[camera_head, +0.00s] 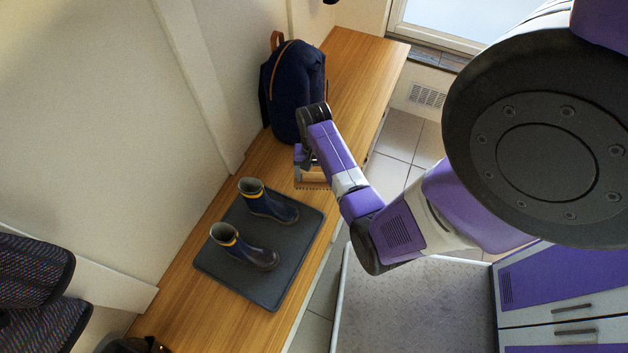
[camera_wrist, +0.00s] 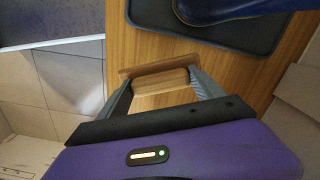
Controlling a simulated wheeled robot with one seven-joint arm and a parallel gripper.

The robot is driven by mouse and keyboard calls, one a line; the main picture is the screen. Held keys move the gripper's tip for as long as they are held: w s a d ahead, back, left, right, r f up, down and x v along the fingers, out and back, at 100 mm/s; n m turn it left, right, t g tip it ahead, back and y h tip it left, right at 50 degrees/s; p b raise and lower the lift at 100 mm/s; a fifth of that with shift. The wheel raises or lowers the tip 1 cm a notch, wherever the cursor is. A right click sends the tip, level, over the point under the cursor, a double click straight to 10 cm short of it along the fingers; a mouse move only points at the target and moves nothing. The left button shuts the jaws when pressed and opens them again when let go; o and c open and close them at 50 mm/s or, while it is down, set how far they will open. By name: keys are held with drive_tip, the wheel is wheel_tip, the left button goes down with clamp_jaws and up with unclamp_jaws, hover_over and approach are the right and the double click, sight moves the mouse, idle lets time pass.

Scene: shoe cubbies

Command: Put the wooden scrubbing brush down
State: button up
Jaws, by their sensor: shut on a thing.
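The wooden scrubbing brush (camera_wrist: 160,77) is between the two grey fingers of my gripper (camera_wrist: 160,88) in the wrist view. In the head view the brush (camera_head: 312,179) shows as a brown block with bristles on its lower side. It is above or at the wooden bench (camera_head: 352,75), between the navy backpack and the dark mat. I cannot tell whether it touches the bench. My gripper (camera_head: 304,160) is shut on the brush, and my forearm partly hides it.
A dark mat (camera_head: 212,262) with a pair of navy boots (camera_head: 266,203) lies on the bench nearer the bottom. A navy backpack (camera_head: 292,82) stands by the wall beyond my gripper. Bare bench wood shows between mat and backpack. The bench's right edge drops to tiled floor (camera_head: 398,135).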

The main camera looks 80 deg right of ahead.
sight(314, 181)
drive_tip(key=shift+f+b, duration=0.3)
drive_tip(key=shift+f, duration=1.35)
drive_tip(key=o, duration=1.9)
drive_tip(key=shift+f, duration=0.1)
